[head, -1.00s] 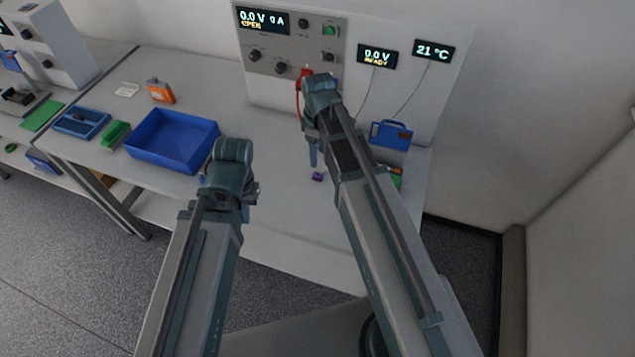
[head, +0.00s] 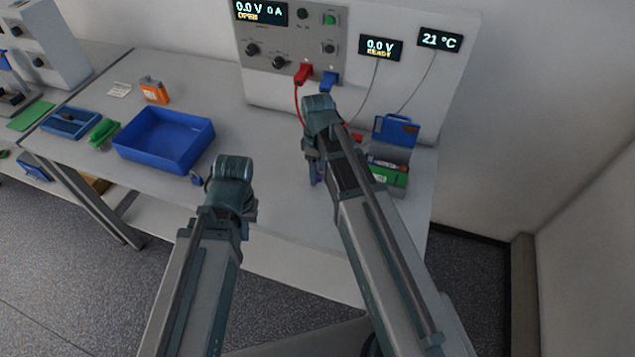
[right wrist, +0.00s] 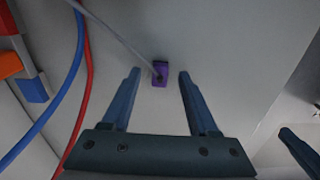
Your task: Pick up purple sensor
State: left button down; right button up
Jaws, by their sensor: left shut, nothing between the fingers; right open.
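The purple sensor (right wrist: 160,73) lies on the pale bench top in the right wrist view, with a thin pale lead running from it up to the left. My right gripper (right wrist: 158,76) is open, with one finger on either side of the sensor in that view. I cannot tell whether the fingertips are down at its height. In the head view my right gripper (head: 315,178) hangs over the bench and largely hides the sensor. My left gripper (head: 246,213) is shut and empty near the front edge; its fingers are mostly hidden by its own wrist.
A blue tray (head: 165,139) stands left of my left arm. Red (head: 303,73) and blue (head: 329,80) plugs sit at the cycler panel (head: 295,40); their cables pass left of the sensor in the wrist view. An open blue-lidded box (head: 392,160) stands right of my right arm.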

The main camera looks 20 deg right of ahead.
pick_arm(q)
jog(key=shift+f, duration=0.15)
pick_arm(e)
jog(key=shift+f, duration=0.2)
grip_shut()
